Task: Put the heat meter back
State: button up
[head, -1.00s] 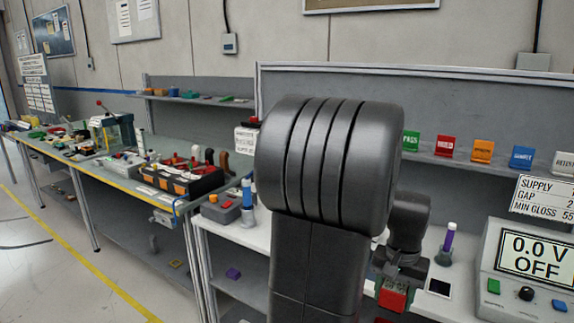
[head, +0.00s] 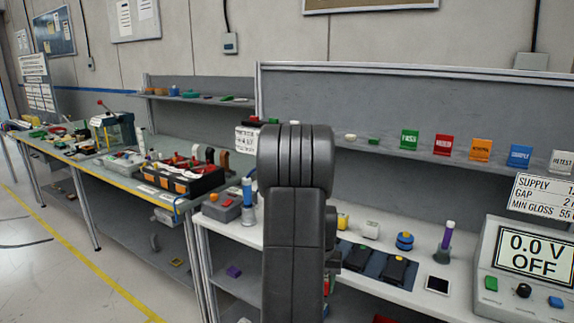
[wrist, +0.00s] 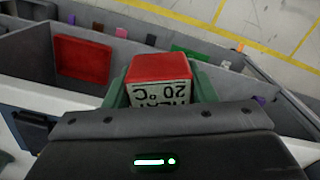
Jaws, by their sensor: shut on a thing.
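The heat meter (wrist: 160,68) is a small block with a red top and a pale face lettered "HEAT 20 °C". In the wrist view it sits between the green fingers of my gripper (wrist: 160,88), which is shut on it. Its lower part is hidden by the gripper body. In the head view my arm hides nearly all of the gripper and meter. The place where the meter belongs cannot be made out.
Coloured signs stand on the shelf behind. A red panel (wrist: 82,60) shows in the wrist view.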

jog(key=w+a+f+n, duration=0.2)
jog(key=w+a+f, duration=0.3)
jog(key=a, duration=0.4)
jog(key=s+f, duration=0.6)
jog(key=f, duration=0.1)
jog(key=shift+f, duration=0.15)
jog(key=shift+s, duration=0.1)
